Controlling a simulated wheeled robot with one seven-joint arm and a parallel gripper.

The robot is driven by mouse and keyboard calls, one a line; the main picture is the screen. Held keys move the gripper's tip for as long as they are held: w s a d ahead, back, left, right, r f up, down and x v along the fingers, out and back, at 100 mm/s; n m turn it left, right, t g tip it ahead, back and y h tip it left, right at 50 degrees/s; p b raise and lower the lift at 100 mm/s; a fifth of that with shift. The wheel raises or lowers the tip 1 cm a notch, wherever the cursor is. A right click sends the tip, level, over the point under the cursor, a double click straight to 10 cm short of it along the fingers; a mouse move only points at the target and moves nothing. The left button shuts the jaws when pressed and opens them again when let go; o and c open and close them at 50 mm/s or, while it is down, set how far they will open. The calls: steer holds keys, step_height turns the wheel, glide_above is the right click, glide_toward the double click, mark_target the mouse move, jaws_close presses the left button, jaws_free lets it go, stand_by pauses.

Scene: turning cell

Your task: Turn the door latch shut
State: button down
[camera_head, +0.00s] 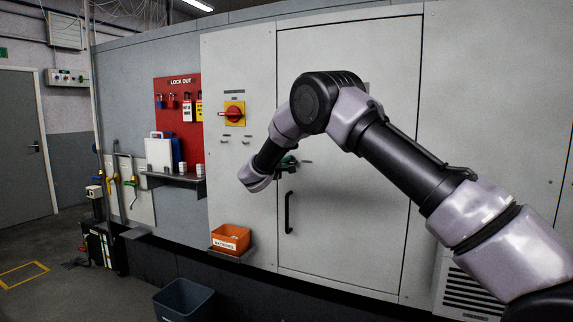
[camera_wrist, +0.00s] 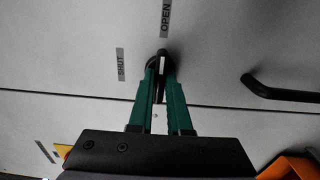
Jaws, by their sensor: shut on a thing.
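The door latch (camera_wrist: 162,58) is a dark lever with a pale stripe, seen in the wrist view. My gripper (camera_wrist: 160,72) has its green fingers closed on either side of the lever. The lever lies roughly in line with the OPEN label (camera_wrist: 165,16), while the SHUT label (camera_wrist: 121,64) is off to its left. In the head view my gripper (camera_head: 287,163) is at the left edge of the large grey door (camera_head: 345,235), and it hides the latch there.
A black door handle (camera_head: 289,212) stands out below my gripper; it is also at right in the wrist view (camera_wrist: 280,91). An orange bin (camera_head: 231,238) sits on a low shelf. A red rotary switch (camera_head: 233,114) and a lock-out board (camera_head: 179,110) are to the left.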

steer(key=shift+n, duration=0.3)
steer(key=n, duration=1.2)
steer(key=shift+n, duration=2.6)
steer(key=c, duration=0.9)
jaws_free()
steer(key=shift+o, duration=0.2)
steer(key=shift+s+a, duration=0.1)
